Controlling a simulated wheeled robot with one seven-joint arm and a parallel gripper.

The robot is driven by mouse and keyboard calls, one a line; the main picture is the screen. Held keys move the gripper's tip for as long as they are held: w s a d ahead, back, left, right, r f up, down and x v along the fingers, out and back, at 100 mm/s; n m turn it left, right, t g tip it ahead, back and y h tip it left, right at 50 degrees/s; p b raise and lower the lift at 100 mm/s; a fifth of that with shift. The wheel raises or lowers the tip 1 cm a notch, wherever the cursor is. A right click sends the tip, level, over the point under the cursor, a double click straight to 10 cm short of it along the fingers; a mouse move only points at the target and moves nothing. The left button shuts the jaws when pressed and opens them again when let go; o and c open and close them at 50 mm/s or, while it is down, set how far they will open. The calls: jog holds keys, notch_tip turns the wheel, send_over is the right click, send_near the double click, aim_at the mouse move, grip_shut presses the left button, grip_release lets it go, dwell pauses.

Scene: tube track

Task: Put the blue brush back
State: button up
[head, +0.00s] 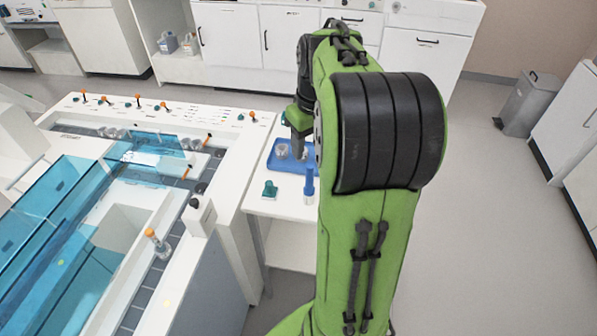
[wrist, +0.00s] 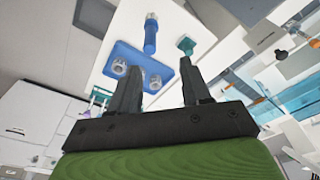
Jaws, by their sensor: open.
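The blue brush (head: 309,183) is at the front right of the small white side table, by my arm. In the wrist view the brush (wrist: 150,38) is a blue rod beyond the fingertips, with a clear, glassy part at one end. I cannot tell whether it stands in a clear holder. My gripper (head: 297,153) is over the blue tray (head: 272,166), apart from the brush. In the wrist view my gripper (wrist: 160,68) has its two dark fingers spread with nothing between them. My arm hides part of the table's right side in the head view.
Clear cups (head: 283,150) sit in the blue tray. A small teal block (head: 270,189) lies on the table, left of the brush. A large white machine (head: 228,190) with blue transparent covers stands to the left. The floor at right is clear up to a grey bin (head: 527,103).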

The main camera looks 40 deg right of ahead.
jog(key=s+a+r+t, duration=0.1)
jog(key=s+a+r, duration=0.2)
jog(key=a, duration=0.8)
jog(key=s+a+f+n+t, duration=0.1)
jog(key=s+a+t, duration=0.2)
jog(key=s+a, duration=0.7)
jog(key=shift+s+f, duration=0.35)
jog(key=shift+s, duration=0.25)
jog(key=shift+r, duration=0.1)
